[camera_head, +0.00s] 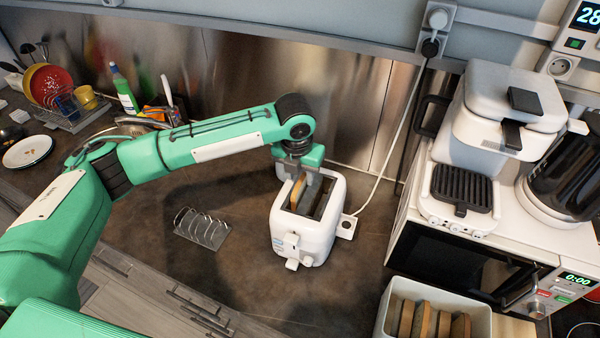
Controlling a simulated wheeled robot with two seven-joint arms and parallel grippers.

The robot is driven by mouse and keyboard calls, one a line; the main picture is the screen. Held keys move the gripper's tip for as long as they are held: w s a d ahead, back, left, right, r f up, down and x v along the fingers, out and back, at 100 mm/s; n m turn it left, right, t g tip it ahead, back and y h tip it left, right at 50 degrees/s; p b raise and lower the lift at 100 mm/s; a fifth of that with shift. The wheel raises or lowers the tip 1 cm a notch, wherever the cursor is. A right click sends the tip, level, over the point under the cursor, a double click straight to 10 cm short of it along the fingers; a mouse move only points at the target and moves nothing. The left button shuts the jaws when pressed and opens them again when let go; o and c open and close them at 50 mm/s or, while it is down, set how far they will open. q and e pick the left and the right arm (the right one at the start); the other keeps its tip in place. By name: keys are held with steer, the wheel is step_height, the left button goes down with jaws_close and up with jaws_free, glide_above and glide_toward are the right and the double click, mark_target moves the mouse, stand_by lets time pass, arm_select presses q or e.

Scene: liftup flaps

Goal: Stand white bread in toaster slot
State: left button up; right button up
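The white toaster (318,236) stands on the dark counter in the middle of the view, its slots facing up. A slice of bread with a brown crust (297,194) stands upright at the toaster's left slot, its lower part hidden inside. My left gripper (305,182) points down over the far end of the toaster, its fingers at the top of this slice. It looks shut on the slice, though the fingertips are small and partly hidden. More bread slices (423,320) stand in a white bin (389,322) at the bottom right. My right gripper is out of view.
A wire toast rack (203,229) stands left of the toaster. A white cord (385,160) runs up behind the toaster. The counter in front of the toaster is clear.

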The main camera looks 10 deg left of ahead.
arm_select(q)
steer(key=shift+r, duration=0.25)
step_height(320, 180, up, 13)
steer(key=s+b, duration=0.2)
steer(key=b, duration=0.1)
steer(key=shift+a+b, duration=0.15)
steer(key=shift+b, duration=0.25)
steer(key=shift+s, duration=0.1)
